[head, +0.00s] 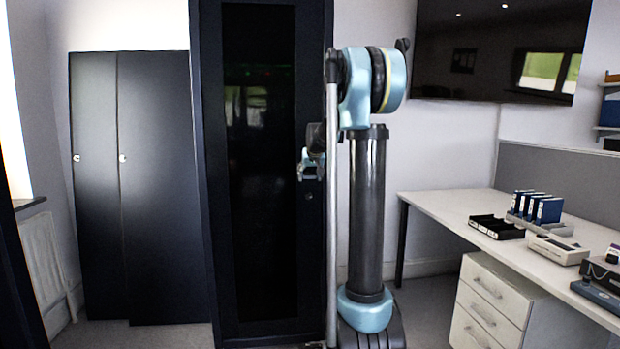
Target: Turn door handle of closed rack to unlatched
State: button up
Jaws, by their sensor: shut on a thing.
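The closed rack (203,150) is a tall black cabinet in the middle of the head view, with a dark glass door panel (260,200). Its door looks closed. My gripper (308,172) is at the right edge of the rack door, about mid-height, and is shut on the door handle. The handle is small and mostly hidden by my gripper and arm, so I cannot tell its angle. A small round lock (309,196) shows just below my gripper. My arm stands to the right of the rack and covers part of its right side.
A dark two-door cupboard (155,190) stands at the left by the wall. A white desk (440,205) with blue binders (535,207), a black tray (497,227) and drawers (490,300) is at the right. A screen (500,45) hangs above. Some floor is clear between rack and desk.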

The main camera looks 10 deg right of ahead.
aim_at(313, 178)
jog(key=m+y, duration=0.1)
jog(key=d+y, duration=0.1)
jog(key=y, duration=0.1)
jog(key=shift+m, duration=0.4)
jog(key=y, duration=0.1)
jog(key=m+y, duration=0.2)
jog(key=shift+d+f+t+y, duration=0.3)
jog(key=shift+y, duration=0.1)
jog(key=m+y, duration=0.1)
jog(key=m+t+y, duration=0.1)
jog(key=y, duration=0.1)
jog(key=shift+d+f, duration=0.15)
jog(key=shift+f, duration=0.15)
jog(key=shift+f+m+t+y, duration=0.2)
jog(key=shift+m+t+y, duration=0.3)
jog(key=shift+m+y, duration=0.25)
jog(key=shift+f+m+t+y, duration=0.2)
jog(key=shift+m+t+y, duration=0.3)
jog(key=shift+m+y, duration=0.2)
jog(key=shift+m, duration=0.25)
jog(key=o, duration=1.1)
jog(key=shift+d+f, duration=0.1)
jog(key=shift+c, duration=0.2)
